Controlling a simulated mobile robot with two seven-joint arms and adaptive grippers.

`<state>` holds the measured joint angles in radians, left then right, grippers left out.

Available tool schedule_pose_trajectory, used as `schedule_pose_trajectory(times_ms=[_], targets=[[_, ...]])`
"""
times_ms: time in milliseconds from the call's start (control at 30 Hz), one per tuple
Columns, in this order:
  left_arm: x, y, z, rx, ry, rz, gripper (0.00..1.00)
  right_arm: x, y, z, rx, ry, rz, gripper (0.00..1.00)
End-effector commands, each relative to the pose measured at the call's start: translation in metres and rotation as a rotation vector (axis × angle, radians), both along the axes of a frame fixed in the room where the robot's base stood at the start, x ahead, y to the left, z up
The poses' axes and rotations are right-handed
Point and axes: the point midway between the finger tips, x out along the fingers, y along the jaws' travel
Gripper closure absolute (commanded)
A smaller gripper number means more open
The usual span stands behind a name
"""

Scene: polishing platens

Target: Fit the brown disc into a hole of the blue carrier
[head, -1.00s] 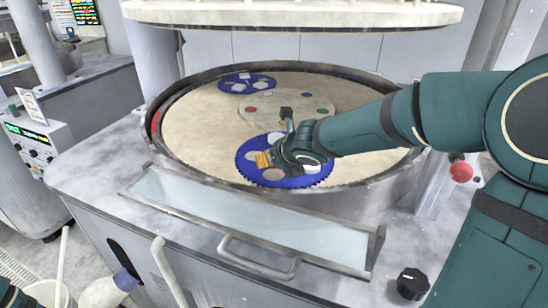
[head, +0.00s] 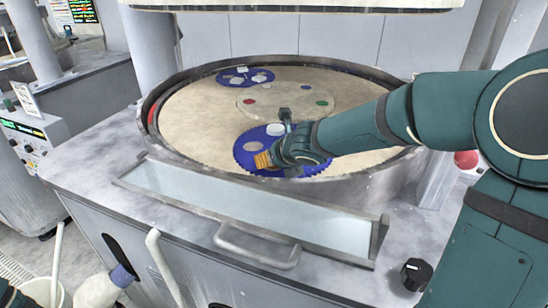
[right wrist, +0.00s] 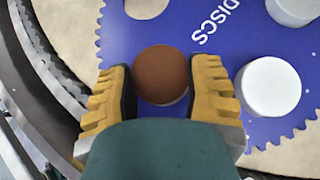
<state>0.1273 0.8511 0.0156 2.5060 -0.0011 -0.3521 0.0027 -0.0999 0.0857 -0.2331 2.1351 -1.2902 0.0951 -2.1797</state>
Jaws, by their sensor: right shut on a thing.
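The blue carrier (head: 245,168) is a toothed blue plate on the near part of the pale platen; it also fills much of the right wrist view (right wrist: 200,70). My right gripper (head: 263,160) is over its near-left part. In the right wrist view my right gripper (right wrist: 165,88) has its yellow fingers closed on opposite sides of the brown disc (right wrist: 162,73). A pale crescent shows under the disc's lower edge; I cannot tell whether the disc is seated in the hole or just above it. An empty hole (right wrist: 146,7) lies beyond it. My left gripper is not visible.
A white disc (right wrist: 271,87) sits in the carrier right of my right finger, with another light disc (right wrist: 293,9) beyond. A second blue carrier (head: 229,77) lies at the back of the platen. The metal rim (head: 150,140) surrounds the platen; a tray with a handle (head: 258,250) is in front.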

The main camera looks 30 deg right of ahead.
Motion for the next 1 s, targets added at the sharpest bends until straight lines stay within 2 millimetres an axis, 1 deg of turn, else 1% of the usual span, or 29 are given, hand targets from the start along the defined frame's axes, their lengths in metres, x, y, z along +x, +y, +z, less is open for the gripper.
schedule_pose_trajectory(times_ms=[567, 600, 667, 1000], targets=[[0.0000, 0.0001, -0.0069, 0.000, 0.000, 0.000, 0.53, 0.0000, 0.0000, -0.0072, 0.001, 0.000, -0.001, 0.78], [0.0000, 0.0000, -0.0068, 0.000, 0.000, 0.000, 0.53, 0.0000, 0.0000, -0.0071, 0.001, 0.000, -0.001, 0.37], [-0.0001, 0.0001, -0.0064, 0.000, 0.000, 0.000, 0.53, -0.0001, 0.0000, -0.0069, 0.001, 0.000, -0.001, 0.18], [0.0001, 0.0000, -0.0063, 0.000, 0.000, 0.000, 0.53, -0.0006, -0.0003, -0.0067, 0.000, 0.001, -0.001, 0.18]])
